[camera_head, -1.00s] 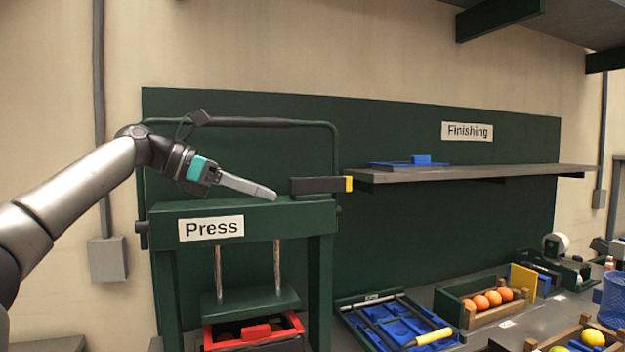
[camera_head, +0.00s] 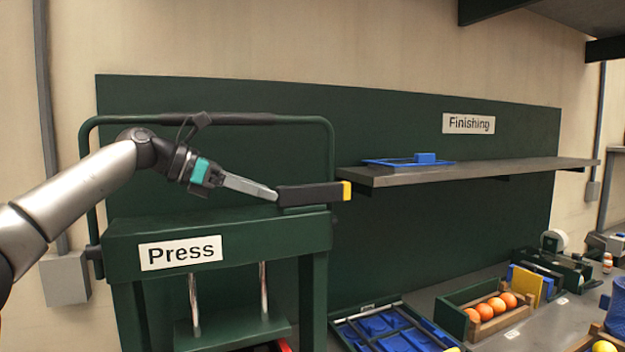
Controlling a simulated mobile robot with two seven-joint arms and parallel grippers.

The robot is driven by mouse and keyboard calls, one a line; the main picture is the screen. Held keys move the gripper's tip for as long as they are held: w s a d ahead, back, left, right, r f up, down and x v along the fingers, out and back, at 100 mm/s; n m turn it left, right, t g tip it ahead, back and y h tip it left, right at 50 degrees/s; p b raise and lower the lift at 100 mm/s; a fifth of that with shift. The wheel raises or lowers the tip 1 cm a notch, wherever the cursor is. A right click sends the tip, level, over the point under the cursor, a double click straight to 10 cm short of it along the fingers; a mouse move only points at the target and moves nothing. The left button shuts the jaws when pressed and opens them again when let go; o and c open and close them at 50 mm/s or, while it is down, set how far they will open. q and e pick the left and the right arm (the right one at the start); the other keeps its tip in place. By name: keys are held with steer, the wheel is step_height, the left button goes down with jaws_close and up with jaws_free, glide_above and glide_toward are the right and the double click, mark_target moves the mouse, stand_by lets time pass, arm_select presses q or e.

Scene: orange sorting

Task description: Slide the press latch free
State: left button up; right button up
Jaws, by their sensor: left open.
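The press (camera_head: 218,238) is a dark green frame with a white "Press" label, at the left of the head view. The latch (camera_head: 308,195) is a black bar with a yellow end, lying along the top right of the press. My left gripper (camera_head: 274,196) reaches in from the left above the press top. Its fingertips are at the left end of the latch; I cannot tell whether they touch it. The jaws are open, though seen edge-on so the gap hardly shows. My right gripper is not in view.
A dark handle bar (camera_head: 250,119) arches above the press behind my gripper. A grey shelf (camera_head: 480,173) with a blue tray (camera_head: 385,162) is to the right. Below are a blue-compartment tray (camera_head: 375,322) and a crate (camera_head: 449,313) of oranges on the bench.

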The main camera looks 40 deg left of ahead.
mark_target(312, 203)
arm_select(q)
steer(key=shift+w+d+r+p, duration=0.25)
steer(key=shift+w+d+p, duration=0.15)
steer(key=shift+w+p, duration=0.35)
steer(key=w+d+p, duration=0.1)
steer(key=p, duration=0.1)
steer(key=w+d+p, duration=0.1)
steer(key=w+p, duration=0.1)
steer(key=shift+w, duration=0.2)
steer(key=p+x, duration=0.1)
steer(key=x, duration=0.1)
steer(key=p+x, duration=0.1)
steer(key=x, duration=0.1)
steer(key=shift+w+d+r, duration=0.1)
steer(key=shift+w+r, duration=0.15)
steer(key=shift+r, duration=0.15)
steer(key=shift+p+x, duration=0.35)
steer(key=shift+x, duration=0.4)
steer(key=shift+f, duration=0.15)
jaws_close()
